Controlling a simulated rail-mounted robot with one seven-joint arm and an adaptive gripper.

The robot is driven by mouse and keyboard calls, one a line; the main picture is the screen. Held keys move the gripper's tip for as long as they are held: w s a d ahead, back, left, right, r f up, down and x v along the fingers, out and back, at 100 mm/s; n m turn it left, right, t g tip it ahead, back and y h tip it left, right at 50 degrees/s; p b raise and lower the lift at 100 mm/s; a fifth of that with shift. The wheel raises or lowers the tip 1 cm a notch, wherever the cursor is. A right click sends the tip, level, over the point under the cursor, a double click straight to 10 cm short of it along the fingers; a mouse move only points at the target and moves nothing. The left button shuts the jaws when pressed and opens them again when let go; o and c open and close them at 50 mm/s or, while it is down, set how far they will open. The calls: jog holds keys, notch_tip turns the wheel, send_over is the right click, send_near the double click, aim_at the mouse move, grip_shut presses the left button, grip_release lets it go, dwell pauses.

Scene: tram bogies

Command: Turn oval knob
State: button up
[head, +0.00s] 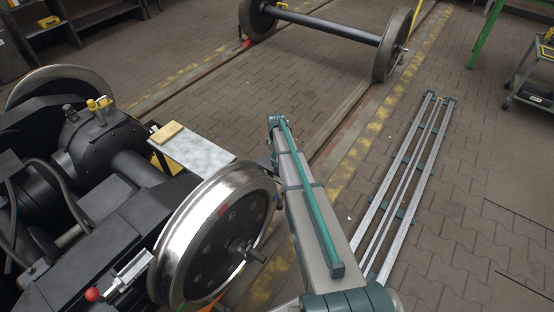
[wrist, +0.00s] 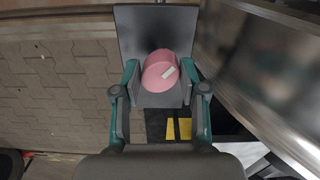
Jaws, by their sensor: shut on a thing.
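In the wrist view the oval knob (wrist: 156,62) is a pink, rounded piece with a small white mark on its face. It sits in front of a grey upright plate (wrist: 155,22). My gripper (wrist: 160,76) has its teal and grey fingers on both sides of the knob and is shut on it. The exact finger contact is hard to see. In the head view my arm reaches forward past the near wheel, and the knob and fingertips are hidden there.
A large steel wheel (head: 213,237) of the black bogie (head: 98,145) stands close left of my arm; a metal surface (wrist: 268,65) is close at right in the wrist view. Long rails (head: 408,175) lie on the paving at right. A wheelset (head: 325,27) stands farther back.

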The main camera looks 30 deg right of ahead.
dwell(0.4)
jog(key=o, duration=1.1)
jog(key=shift+o, duration=0.2)
notch_tip(320, 180, up, 12)
